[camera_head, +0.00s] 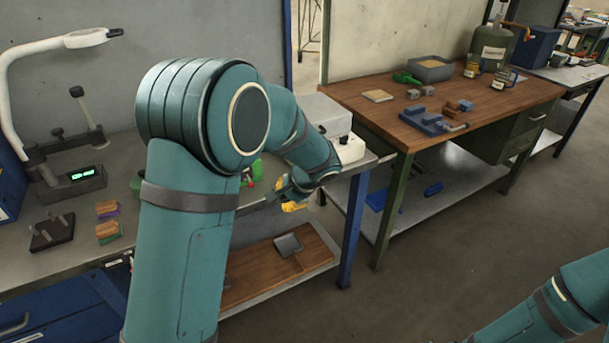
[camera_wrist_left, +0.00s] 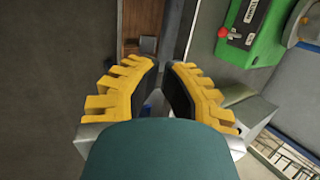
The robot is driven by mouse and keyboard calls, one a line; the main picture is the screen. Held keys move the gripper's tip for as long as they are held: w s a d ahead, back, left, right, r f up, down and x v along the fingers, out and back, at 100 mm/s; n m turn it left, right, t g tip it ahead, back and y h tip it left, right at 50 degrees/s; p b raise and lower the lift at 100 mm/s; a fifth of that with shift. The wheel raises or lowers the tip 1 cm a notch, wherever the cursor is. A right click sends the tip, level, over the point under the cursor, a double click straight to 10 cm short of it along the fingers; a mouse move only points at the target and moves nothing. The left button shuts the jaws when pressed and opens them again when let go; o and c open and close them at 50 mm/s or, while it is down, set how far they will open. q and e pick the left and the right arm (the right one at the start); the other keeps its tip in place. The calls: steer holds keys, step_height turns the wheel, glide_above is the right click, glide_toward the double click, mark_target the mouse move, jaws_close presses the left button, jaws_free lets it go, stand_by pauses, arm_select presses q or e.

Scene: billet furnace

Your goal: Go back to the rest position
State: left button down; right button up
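My left arm reaches across the head view, and its gripper (camera_head: 293,206) shows small at the front edge of the grey bench, partly hidden by my own arm. In the left wrist view the yellow fingers of my left gripper (camera_wrist_left: 164,88) stand apart with a gap between the dark pads. I see nothing held between them. My right arm (camera_head: 545,310) enters at the lower right of the head view; its gripper is outside the picture.
The grey bench (camera_head: 20,240) carries a lamp (camera_head: 60,45) and small blocks. A wooden-topped bench (camera_head: 370,112) with a blue vice (camera_head: 425,122) stands to the right. A green box (camera_wrist_left: 250,28) shows near my left gripper. Open floor (camera_head: 440,245) lies in front.

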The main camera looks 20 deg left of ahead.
arm_select(q)
steer(key=s+d+f+n+g+h, duration=0.1)
steer(key=s+d+f+h, duration=0.25)
steer(key=f, duration=0.35)
steer(key=s+d+f+n+g+h, duration=0.1)
steer(key=s+d+f+h, duration=0.1)
steer(key=s+d+f, duration=0.4)
steer(key=s+d+f+n+h, duration=0.2)
steer(key=s+d+f+n, duration=0.1)
steer(key=s, duration=0.3)
steer(key=s+d+f+n+t+h, duration=0.1)
steer(key=s+d+f+n+h, duration=0.1)
steer(key=s+d+f+n, duration=0.1)
steer(key=s+f+n, duration=0.1)
steer(key=s+f, duration=0.1)
steer(key=s, duration=0.1)
steer(key=shift+s+d+f+t, duration=0.3)
steer(key=shift+s+d+f, duration=0.05)
steer(key=shift+h, duration=0.25)
